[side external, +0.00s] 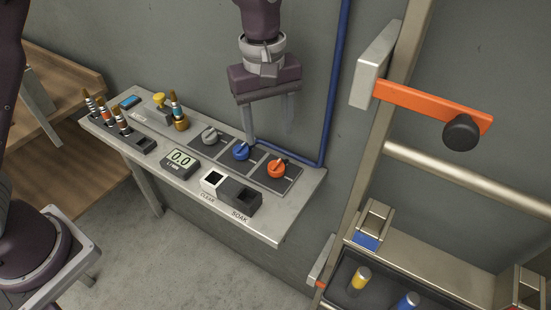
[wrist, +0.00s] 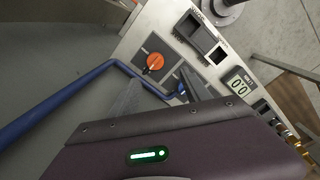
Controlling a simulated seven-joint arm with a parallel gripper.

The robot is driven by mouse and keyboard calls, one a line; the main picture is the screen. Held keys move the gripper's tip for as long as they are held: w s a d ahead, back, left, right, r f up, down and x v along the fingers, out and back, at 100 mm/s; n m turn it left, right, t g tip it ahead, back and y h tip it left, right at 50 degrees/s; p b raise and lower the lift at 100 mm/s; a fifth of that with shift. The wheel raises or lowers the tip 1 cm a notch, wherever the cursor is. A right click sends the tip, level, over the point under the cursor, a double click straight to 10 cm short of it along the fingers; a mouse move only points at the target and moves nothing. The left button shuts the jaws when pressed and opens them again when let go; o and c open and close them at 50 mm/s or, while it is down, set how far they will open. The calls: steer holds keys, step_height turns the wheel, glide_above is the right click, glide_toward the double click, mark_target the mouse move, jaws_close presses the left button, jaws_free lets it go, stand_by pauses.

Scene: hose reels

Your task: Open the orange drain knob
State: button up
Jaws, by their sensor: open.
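The orange drain knob (side external: 277,168) sits at the right end of a row of three knobs on the grey shelf panel (side external: 278,229). It also shows in the wrist view (wrist: 154,62), just beyond my fingers. My gripper (side external: 268,138) is open and empty, pointing down above the panel's back edge. In the side external view its fingers are up and behind the blue knob (side external: 241,151) and the orange knob, apart from the orange one. In the wrist view my gripper (wrist: 160,92) has its fingers spread, with the blue knob partly hidden behind one.
A grey knob (side external: 211,135), a display (side external: 181,158) reading 0.0 and CLEAR and SOAK slots (side external: 230,191) share the panel. A blue hose (side external: 335,90) runs down the wall behind it. An orange lever (side external: 430,104) stands at the right.

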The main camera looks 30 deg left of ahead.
mark_target(276, 164)
steer(key=shift+n, duration=0.3)
steer(key=f, duration=0.3)
steer(key=d+f, duration=0.1)
steer(key=f, duration=0.5)
steer(key=shift+w+d+f, duration=0.15)
steer(key=shift+w+f, duration=0.15)
steer(key=shift+w, duration=0.1)
steer(key=shift+c, duration=0.3)
jaws_close()
